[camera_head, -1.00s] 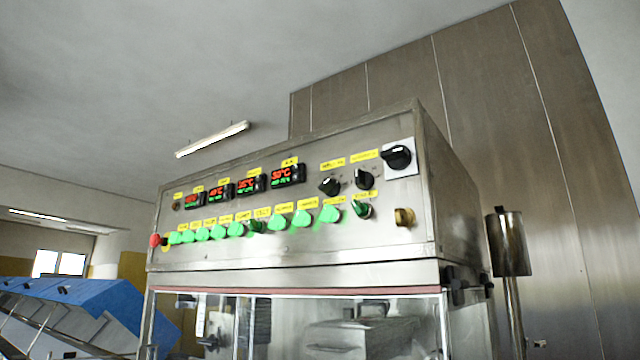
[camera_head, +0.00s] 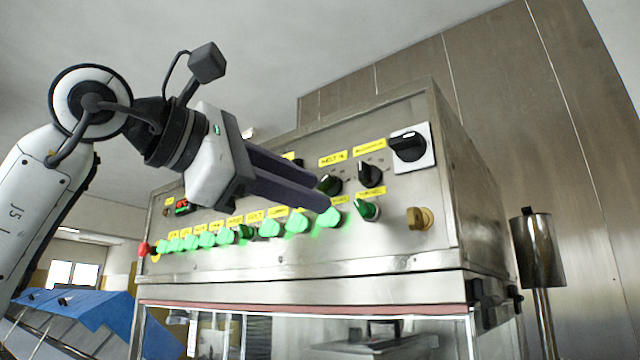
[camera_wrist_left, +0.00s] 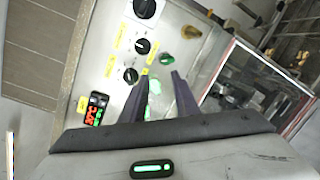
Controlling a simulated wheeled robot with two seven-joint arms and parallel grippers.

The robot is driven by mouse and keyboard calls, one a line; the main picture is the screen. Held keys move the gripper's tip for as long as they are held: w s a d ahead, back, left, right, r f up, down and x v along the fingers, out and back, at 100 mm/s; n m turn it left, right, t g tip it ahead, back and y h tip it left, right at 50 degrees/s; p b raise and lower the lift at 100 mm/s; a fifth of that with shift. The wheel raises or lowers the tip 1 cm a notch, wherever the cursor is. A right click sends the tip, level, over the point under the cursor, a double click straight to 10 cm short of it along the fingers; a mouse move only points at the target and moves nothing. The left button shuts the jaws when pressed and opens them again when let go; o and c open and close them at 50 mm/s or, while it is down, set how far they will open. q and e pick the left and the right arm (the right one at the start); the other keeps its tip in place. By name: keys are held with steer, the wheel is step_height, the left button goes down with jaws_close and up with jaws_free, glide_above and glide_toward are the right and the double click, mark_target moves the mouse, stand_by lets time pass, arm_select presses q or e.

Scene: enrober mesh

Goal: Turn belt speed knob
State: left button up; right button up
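The control panel (camera_head: 290,245) carries several knobs; their labels are too blurred to tell which one is belt speed. In the head view, two small black knobs, a left one (camera_head: 330,184) and a right one (camera_head: 370,173), sit under yellow labels. A green knob (camera_head: 367,211) is below them. A large black rotary switch (camera_head: 408,146) is on a white plate. My left gripper (camera_head: 323,197) is open and empty, its fingertips in front of the panel near the left black knob and the green buttons. In the left wrist view the fingers (camera_wrist_left: 160,76) stand apart, pointing toward the green knob (camera_wrist_left: 166,59).
A row of lit green buttons (camera_head: 268,228) runs left along the panel, ending near a red button (camera_head: 144,248). A brass knob (camera_head: 420,218) is at lower right. A metal cylinder on a post (camera_head: 538,250) stands right of the machine. Glass panes are below the panel.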

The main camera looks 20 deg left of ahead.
mark_target(323, 181)
arm_select(q)
steer(key=s+a+r+n+t+y, duration=0.1)
steer(key=s+a+r+t+y, duration=0.1)
steer(key=a+r, duration=0.2)
steer(key=p+x, duration=0.2)
steer(key=x, duration=0.8)
steer(key=shift+a, duration=0.1)
steer(key=shift+c, duration=0.4)
jaws_close()
